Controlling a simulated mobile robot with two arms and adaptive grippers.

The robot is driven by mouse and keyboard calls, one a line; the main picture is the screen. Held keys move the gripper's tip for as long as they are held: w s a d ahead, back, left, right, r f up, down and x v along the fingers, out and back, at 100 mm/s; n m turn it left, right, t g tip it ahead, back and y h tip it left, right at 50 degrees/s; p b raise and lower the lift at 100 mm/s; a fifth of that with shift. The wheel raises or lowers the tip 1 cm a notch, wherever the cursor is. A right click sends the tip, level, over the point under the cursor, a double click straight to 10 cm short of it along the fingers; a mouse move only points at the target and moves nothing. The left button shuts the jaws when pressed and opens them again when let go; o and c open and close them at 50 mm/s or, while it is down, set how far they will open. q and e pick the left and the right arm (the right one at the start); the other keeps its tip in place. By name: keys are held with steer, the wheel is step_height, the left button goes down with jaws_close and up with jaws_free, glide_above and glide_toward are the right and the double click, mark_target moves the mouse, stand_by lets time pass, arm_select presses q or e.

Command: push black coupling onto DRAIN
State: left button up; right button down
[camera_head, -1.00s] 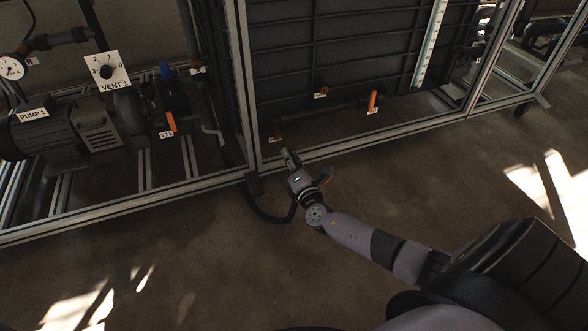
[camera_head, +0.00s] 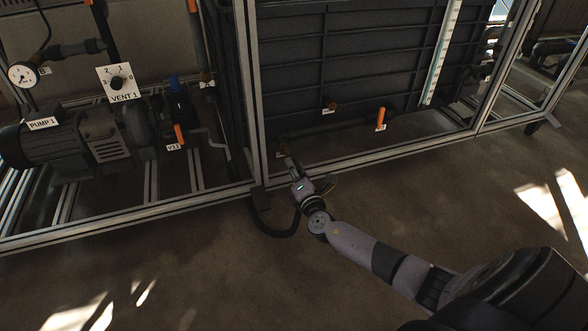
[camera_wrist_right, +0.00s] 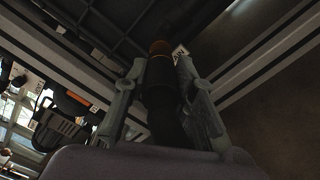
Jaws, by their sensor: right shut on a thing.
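My right gripper (camera_head: 289,163) is at the low front rail of the rack, by the drain port. In the right wrist view, its fingers (camera_wrist_right: 160,88) are shut around the black coupling (camera_wrist_right: 160,78), which is on a dark hose. The brownish drain port (camera_wrist_right: 160,47) shows straight beyond the coupling's far end, beside a partly hidden label (camera_wrist_right: 180,53) ending in "AIN". The coupling's end looks lined up with the port and very close to it. I cannot tell whether it touches or is seated. In the head view the fingers hide most of the coupling. My left gripper is out of view.
The black hose (camera_head: 265,228) loops on the floor by the rack post. The rack's front rail (camera_head: 352,159) runs under the dark tank (camera_head: 300,60). An orange-handled valve (camera_head: 381,117) is to the right; pump 1 (camera_head: 50,145) is left. The floor in front is free.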

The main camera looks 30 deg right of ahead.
stand_by(0.5)
steer(key=shift+b+x, duration=0.9)
steer(key=shift+x, duration=0.5)
steer(key=c, duration=1.2)
jaws_free()
steer(key=shift+c, duration=0.2)
steer(key=p+v, duration=0.1)
steer(key=v, duration=0.6)
steer(key=shift+p, duration=0.35)
